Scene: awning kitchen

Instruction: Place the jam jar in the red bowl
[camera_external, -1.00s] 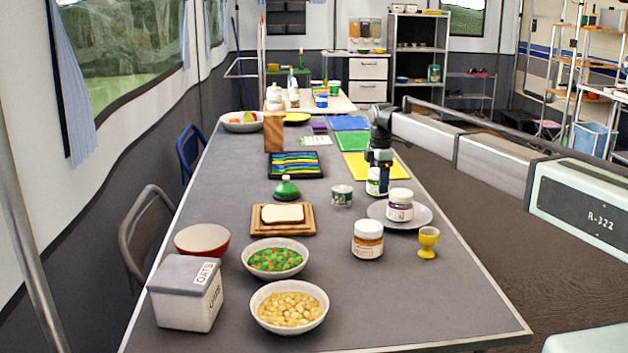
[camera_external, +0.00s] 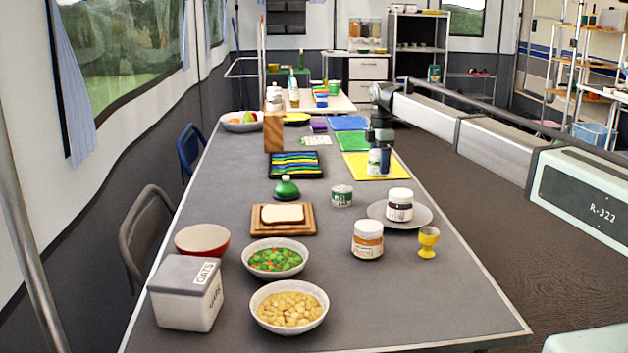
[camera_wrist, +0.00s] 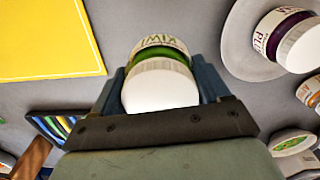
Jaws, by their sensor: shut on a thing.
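My gripper (camera_external: 380,146) is shut on a jam jar (camera_external: 379,164) with a white lid. In the wrist view the jar (camera_wrist: 161,82) sits between the fingers, with a green band and a label that seems to read KIWI. The jar appears upright and lifted off the table, in front of the yellow sheet in the external view. The red bowl (camera_external: 203,241) stands empty at the near left of the table, behind the oats box, far from my gripper. The bowl is not in the wrist view.
A plum-labelled jar (camera_external: 400,203) stands on a grey plate (camera_external: 424,222); an orange jar (camera_external: 367,239) and yellow egg cup (camera_external: 428,241) are nearby.

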